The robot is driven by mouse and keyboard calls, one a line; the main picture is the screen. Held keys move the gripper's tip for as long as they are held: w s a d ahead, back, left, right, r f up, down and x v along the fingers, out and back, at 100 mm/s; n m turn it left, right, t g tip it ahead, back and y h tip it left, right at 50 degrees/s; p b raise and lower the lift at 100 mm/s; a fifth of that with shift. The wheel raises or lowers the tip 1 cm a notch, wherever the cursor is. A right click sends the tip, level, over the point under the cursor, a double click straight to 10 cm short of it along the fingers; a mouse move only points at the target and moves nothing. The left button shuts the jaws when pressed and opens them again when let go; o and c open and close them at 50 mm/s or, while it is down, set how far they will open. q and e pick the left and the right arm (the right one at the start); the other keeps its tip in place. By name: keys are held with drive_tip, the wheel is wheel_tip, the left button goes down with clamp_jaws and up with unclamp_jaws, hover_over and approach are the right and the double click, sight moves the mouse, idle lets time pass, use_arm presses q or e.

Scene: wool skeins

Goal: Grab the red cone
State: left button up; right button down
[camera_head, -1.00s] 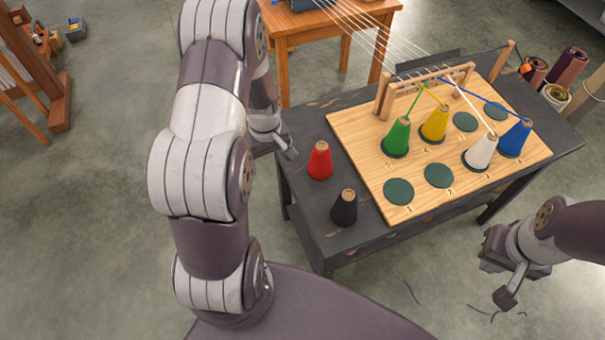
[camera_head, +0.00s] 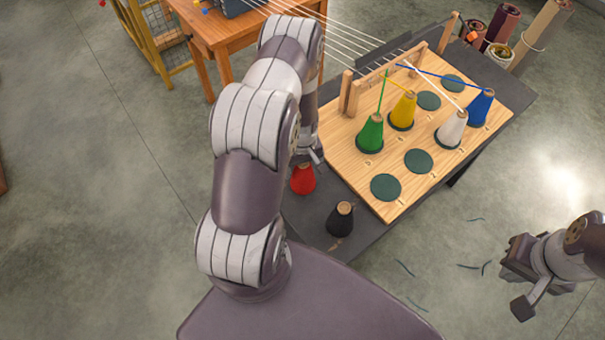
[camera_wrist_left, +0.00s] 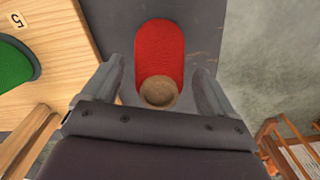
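The red cone (camera_head: 303,180) stands on the dark table (camera_head: 312,224), left of the wooden board, with its top partly hidden by my left gripper in the head view. In the left wrist view the red cone (camera_wrist_left: 160,55) lies between the two fingers of my left gripper (camera_wrist_left: 160,88), its tan tip toward the palm. The left fingers are apart, with a gap on each side of the cone. My left gripper (camera_head: 310,156) shows only in part in the head view. My right gripper (camera_head: 515,285) hangs over the floor at the right; its fingers are spread apart and empty.
A black cone (camera_head: 341,218) stands near the red one. The wooden board (camera_head: 350,152) carries green (camera_head: 370,133), yellow (camera_head: 402,111), white (camera_head: 451,129) and blue (camera_head: 481,107) cones with yarns running to a wooden frame (camera_head: 348,93). Several dark round pads are bare.

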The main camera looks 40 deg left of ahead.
use_arm(q)
drive_tip(key=shift+d+r, duration=0.1)
drive_tip(key=shift+d, duration=0.15)
drive_tip(key=c, duration=1.5)
drive_tip(key=shift+a, duration=0.15)
